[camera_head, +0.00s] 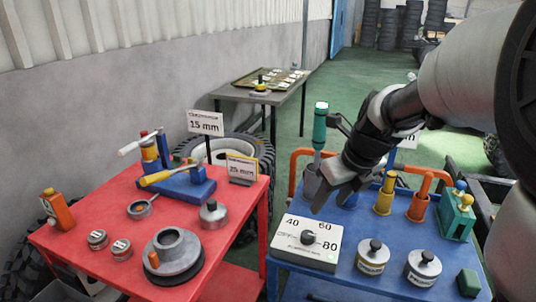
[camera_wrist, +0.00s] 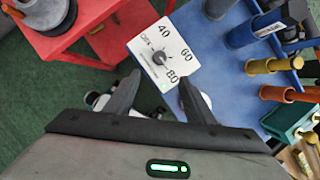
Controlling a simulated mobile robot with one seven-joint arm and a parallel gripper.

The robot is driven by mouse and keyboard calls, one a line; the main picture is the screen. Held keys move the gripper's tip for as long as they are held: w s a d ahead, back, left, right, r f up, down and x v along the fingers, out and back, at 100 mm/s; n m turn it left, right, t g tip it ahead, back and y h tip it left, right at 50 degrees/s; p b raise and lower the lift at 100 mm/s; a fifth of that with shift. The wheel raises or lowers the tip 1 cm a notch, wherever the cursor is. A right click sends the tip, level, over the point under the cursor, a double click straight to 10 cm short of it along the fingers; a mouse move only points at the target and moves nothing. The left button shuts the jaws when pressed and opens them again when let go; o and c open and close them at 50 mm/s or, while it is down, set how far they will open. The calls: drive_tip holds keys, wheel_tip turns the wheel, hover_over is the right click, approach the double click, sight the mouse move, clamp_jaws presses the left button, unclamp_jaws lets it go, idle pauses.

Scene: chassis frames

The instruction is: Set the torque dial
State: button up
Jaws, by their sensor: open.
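The torque dial (camera_head: 308,238) is a dark round knob on a white box marked 40, 60 and 80. The box (camera_head: 290,250) lies at the front left of the blue cart. In the wrist view the knob (camera_wrist: 159,57) and the box face (camera_wrist: 142,45) show, with a further mark at the left that seems to read OFF. The knob's exact setting is too small to tell. My gripper (camera_head: 318,200) is open and empty, above and behind the box, apart from the knob. In the wrist view its fingertips (camera_wrist: 160,78) point toward the box's lower edge.
The blue cart (camera_head: 385,285) also holds a green-handled tool (camera_head: 320,125) close beside my gripper, two metal weights (camera_head: 372,258), yellow and orange handled pieces (camera_head: 384,195) and a green block (camera_head: 457,212). A red cart (camera_head: 80,215) with several parts stands left.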

sight(308, 233)
drive_tip(key=b+x, duration=0.5)
drive_tip(key=x, duration=1.2)
drive_tip(key=shift+f+b, duration=0.2)
drive_tip(key=shift+b, duration=0.15)
drive_tip(key=c, duration=1)
drive_tip(key=shift+d, duration=0.1)
